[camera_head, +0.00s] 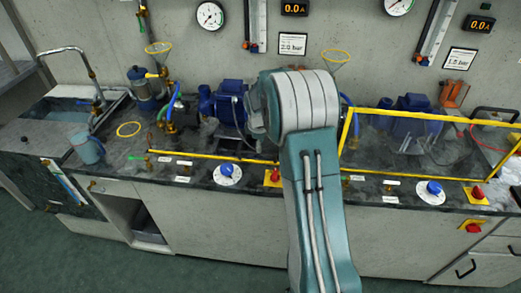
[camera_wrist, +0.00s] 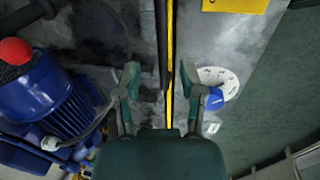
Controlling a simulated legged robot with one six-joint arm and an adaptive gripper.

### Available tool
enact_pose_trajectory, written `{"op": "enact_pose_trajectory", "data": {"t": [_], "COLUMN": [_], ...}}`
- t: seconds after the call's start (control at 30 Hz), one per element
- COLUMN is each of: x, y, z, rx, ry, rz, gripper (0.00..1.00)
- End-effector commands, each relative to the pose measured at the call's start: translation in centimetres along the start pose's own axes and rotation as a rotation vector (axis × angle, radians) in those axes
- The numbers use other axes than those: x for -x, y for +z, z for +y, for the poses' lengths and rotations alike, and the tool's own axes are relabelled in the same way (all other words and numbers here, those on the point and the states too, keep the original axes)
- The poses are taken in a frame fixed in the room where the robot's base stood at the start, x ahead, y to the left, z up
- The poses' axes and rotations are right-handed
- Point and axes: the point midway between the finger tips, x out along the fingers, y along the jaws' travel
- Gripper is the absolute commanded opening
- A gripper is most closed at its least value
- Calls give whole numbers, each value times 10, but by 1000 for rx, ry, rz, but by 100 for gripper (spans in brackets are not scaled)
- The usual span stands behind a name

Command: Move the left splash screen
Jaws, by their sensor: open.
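The left splash screen (camera_head: 215,156) shows in the head view as a long yellow edge along the counter front, left of my arm. Its right end is hidden behind my arm. In the wrist view, a yellow bar with a dark strip beside it (camera_wrist: 170,110) runs lengthwise between the fingers. My gripper (camera_wrist: 160,74) is open, with one finger on each side of the bar, the right finger closer to it. I cannot tell whether either finger touches it. My gripper is hidden behind my arm in the head view.
A blue pump (camera_head: 231,101) stands behind the yellow edge; a blue motor also shows in the wrist view (camera_wrist: 55,95). A blue-knobbed dial (camera_head: 228,173) sits in front. The right splash screen (camera_head: 420,117) stands right of my arm. A sink (camera_head: 70,104) and jug (camera_head: 87,148) are left.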

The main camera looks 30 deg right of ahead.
Motion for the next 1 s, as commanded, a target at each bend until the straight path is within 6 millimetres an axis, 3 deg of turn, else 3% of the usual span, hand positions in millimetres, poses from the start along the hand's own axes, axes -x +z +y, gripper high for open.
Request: {"op": "enact_pose_trajectory", "data": {"t": [0.23, 0.57, 0.6, 0.7, 1.0], "x": [-35, -40, -40, -40, -38], "y": [2, 2, 1, 1, 0], "z": [1, 1, 1, 0, 1], "rx": [0, -1, -1, -1, 0], "ry": [-3, -1, 0, 0, 1], "rz": [2, 3, 3, 2, 5], "gripper": [51, 51, 47, 2, 0]}}
